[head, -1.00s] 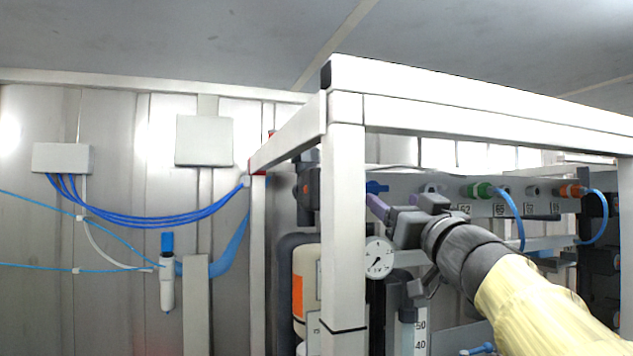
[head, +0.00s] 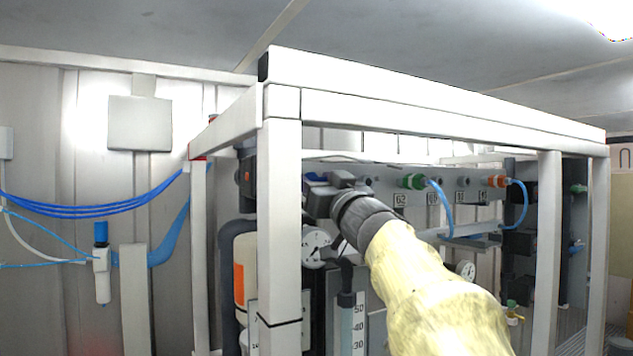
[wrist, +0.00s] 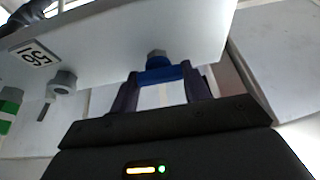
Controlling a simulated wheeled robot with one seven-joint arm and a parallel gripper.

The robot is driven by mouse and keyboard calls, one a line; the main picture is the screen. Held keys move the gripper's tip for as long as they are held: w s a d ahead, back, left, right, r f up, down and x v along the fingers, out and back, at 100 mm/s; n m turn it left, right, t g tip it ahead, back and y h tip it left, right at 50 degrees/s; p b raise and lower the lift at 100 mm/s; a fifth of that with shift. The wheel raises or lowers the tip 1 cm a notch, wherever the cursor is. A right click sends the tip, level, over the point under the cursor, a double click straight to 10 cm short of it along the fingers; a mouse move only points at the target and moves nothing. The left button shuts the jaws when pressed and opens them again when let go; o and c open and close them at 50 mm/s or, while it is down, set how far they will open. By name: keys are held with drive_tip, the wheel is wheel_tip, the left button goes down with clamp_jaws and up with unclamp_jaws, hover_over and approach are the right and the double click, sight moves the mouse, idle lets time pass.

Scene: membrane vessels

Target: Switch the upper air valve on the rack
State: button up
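The upper air valve with a blue handle (wrist: 162,73) sits on the grey rack panel (wrist: 110,50), with a metal fitting above it. In the wrist view, my gripper (wrist: 162,88) has its two dark purple fingers apart, one at each end of the blue handle. A clear gap shows between the fingers below the handle. I cannot tell whether the fingers touch it. In the head view, my gripper (head: 318,190) is at the left end of the panel (head: 385,172) and hides most of the valve.
White rack posts (head: 280,220) and a top beam (head: 430,105) frame the area close to my arm. A pressure gauge (head: 315,243) is just below my gripper. Green (head: 411,181) and orange (head: 496,181) fittings with blue hoses are to the right along the panel.

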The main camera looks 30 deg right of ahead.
drive_tip(key=shift+o, duration=0.2)
drive_tip(key=shift+n, duration=0.4)
drive_tip(key=n+y+p, duration=0.1)
drive_tip(key=n, duration=0.1)
drive_tip(key=n+y, duration=0.1)
drive_tip(key=n, duration=0.1)
drive_tip(key=shift+d+r+y+p, duration=0.1)
drive_tip(key=shift+y+p, duration=0.2)
drive_tip(key=shift+p, duration=0.05)
drive_tip(key=shift+n+g+y+p, duration=0.5)
drive_tip(key=shift+n+g+y, duration=0.3)
drive_tip(key=shift+n, duration=1.8)
drive_tip(key=shift+n+g+y+p, duration=0.55)
drive_tip(key=shift+n+g, duration=0.4)
drive_tip(key=shift+n, duration=1.65)
drive_tip(key=shift+n+g+y+p, duration=0.45)
drive_tip(key=shift+n+g+y, duration=0.35)
drive_tip(key=shift+n, duration=1.8)
drive_tip(key=o, duration=1)
drive_tip(key=shift+c, duration=0.2)
